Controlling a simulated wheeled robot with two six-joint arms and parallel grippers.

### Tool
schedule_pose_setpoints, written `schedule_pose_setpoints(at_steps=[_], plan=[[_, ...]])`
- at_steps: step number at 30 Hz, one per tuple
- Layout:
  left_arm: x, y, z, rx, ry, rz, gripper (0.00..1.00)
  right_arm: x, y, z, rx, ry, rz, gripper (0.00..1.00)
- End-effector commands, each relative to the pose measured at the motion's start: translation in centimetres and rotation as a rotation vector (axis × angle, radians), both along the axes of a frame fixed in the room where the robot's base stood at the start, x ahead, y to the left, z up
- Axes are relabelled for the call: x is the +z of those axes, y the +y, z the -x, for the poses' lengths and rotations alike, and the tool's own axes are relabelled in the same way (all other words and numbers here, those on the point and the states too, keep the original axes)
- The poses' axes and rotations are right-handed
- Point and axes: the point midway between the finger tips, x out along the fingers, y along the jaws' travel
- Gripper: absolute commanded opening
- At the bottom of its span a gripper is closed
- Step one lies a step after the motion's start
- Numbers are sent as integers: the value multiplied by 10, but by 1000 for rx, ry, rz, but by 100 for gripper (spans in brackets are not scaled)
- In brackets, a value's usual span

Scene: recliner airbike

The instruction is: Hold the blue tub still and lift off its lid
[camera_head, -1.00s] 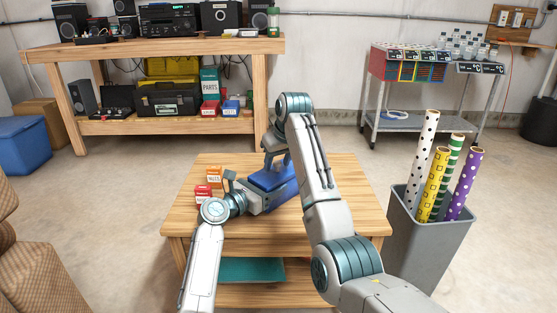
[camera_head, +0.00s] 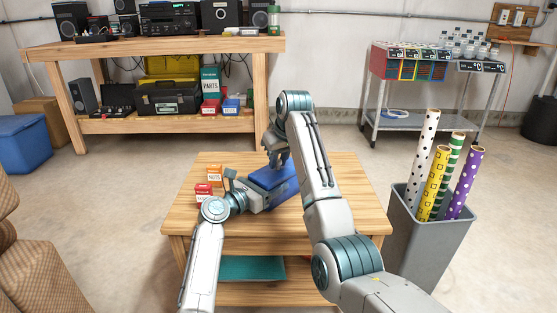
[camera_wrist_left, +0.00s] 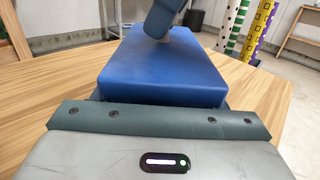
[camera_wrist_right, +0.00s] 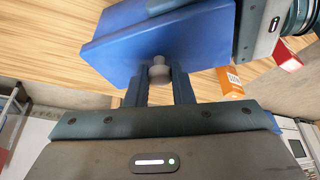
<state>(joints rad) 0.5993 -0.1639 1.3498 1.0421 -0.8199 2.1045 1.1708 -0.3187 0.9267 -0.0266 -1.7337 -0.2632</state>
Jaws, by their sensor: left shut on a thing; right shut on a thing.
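The blue tub (camera_head: 285,195) sits on the small wooden table, with its flat blue lid (camera_head: 268,178) on top. The lid also fills the middle of the left wrist view (camera_wrist_left: 160,75). A grey knob (camera_wrist_right: 158,72) stands up from the lid. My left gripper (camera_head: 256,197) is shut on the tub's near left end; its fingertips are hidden. My right gripper (camera_wrist_right: 165,80) comes from above and is shut on the lid's knob, one finger on each side. I cannot make out a gap between lid and tub.
An orange box (camera_head: 214,175) and a red box (camera_head: 203,192) stand on the table (camera_head: 215,240), left of the tub. A grey bin (camera_head: 430,235) with patterned rolls stands right of the table. A workbench (camera_head: 150,47) and a metal cart (camera_head: 405,122) are behind.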

Motion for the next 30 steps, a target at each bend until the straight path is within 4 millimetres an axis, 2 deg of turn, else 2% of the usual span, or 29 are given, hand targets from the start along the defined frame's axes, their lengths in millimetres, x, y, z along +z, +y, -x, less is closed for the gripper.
schedule_pose_setpoints(at_steps=[18, 30], plan=[[0, 0, 0, 0, 1, -1, 24, 20, 0, 0, 0, 0, 0, 0], [0, 0, 0, 0, 1, -1, 24, 22, 0, 0, 0, 0, 0, 0]])
